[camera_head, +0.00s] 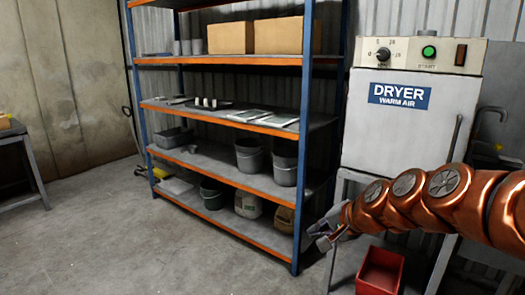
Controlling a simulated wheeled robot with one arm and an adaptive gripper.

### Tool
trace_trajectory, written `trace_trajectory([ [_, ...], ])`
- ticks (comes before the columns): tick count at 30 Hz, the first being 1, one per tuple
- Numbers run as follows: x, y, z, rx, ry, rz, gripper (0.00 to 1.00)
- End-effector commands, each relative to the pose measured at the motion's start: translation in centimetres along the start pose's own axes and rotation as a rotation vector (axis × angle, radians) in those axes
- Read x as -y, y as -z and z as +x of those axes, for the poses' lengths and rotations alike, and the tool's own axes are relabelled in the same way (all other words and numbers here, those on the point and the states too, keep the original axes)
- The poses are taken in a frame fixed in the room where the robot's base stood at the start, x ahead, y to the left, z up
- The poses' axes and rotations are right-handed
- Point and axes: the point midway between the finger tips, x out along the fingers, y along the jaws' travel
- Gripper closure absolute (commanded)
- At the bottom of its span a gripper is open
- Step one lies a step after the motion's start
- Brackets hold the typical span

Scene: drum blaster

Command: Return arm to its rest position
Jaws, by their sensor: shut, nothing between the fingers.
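My copper-coloured arm reaches in from the right edge of the head view and points left, roughly level. My gripper (318,236) is at its left end, in front of the lower right part of the shelf unit and left of the dryer's stand. The grey fingers are shut and I see nothing held between them. The fingers are small in the picture, and the arm hides part of the dryer's stand behind it.
A blue and orange shelf unit (302,150) holds boxes, buckets and papers. A white dryer (405,130) stands right of it on a metal stand. A red bin (380,272) is below my arm. A table (14,133) is at the left edge. The concrete floor is clear at front left.

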Motion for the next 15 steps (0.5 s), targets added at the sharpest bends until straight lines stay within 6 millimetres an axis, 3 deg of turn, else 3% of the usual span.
trace_trajectory([
  [1,1.1,-1.8,-2.2,0.031,-0.037,-0.060,1.00],
  [5,0.3,-6.5,-5.3,0.123,-0.149,-0.204,1.00],
  [15,-4.4,-15.2,-16.3,0.349,-0.462,-0.493,1.00],
])
